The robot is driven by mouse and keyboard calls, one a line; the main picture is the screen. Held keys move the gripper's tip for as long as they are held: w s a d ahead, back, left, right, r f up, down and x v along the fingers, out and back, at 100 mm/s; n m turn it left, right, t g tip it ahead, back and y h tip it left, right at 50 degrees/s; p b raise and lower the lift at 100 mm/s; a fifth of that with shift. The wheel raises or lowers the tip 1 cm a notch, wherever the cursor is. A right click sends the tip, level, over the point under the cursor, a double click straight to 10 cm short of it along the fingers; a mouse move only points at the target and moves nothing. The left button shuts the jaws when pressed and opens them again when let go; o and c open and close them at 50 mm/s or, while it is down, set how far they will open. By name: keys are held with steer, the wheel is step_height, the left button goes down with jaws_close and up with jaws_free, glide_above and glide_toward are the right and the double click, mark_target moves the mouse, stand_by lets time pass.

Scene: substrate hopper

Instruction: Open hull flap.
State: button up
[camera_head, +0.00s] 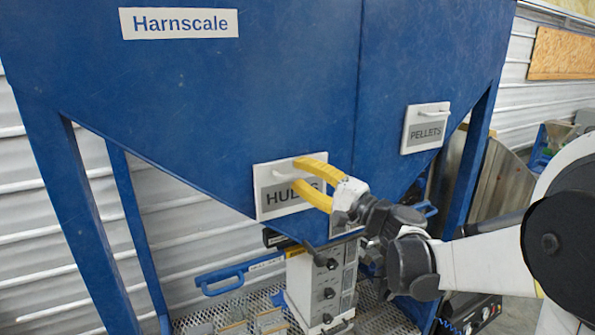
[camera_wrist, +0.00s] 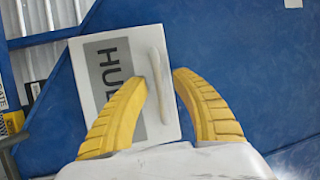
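The hull flap (camera_head: 270,207) is a white plate with a grey label on the lower blue hopper wall. It lies flat against the wall and looks closed. It also fills the middle of the wrist view (camera_wrist: 88,62), where its pale bar handle (camera_wrist: 157,62) shows. My gripper (camera_head: 300,176) has two yellow ribbed fingers in front of the flap. In the wrist view my gripper (camera_wrist: 158,78) is open, with one finger on each side of the handle. I cannot tell whether either finger touches it. The fingers partly cover the label.
A similar PELLETS flap (camera_head: 427,128) is on the hopper wall to the right. Blue hopper legs (camera_head: 75,210) stand at both sides. Below the hull flap are a grey box with knobs (camera_head: 322,287), a blue handle (camera_head: 225,281) and a mesh shelf (camera_head: 385,312).

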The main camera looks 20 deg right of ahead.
jaws_close()
stand_by(0.3)
steer(key=f+b, duration=0.1)
steer(key=b, duration=0.1)
steer(key=shift+s+t+y+b, duration=0.3)
steer(key=shift+s+b, duration=0.05)
steer(key=shift+s, duration=0.05)
steer(key=s+d+f+n+t+y+b, duration=0.1)
steer(key=s+f+b, duration=0.3)
steer(key=b, duration=0.6)
steer(key=shift+s+d+f+n+t+y+b, duration=0.15)
steer(key=shift+s+f+n+t+y+b, duration=0.25)
steer(key=shift+s+n+y, duration=0.5)
steer(key=shift+r, duration=0.1)
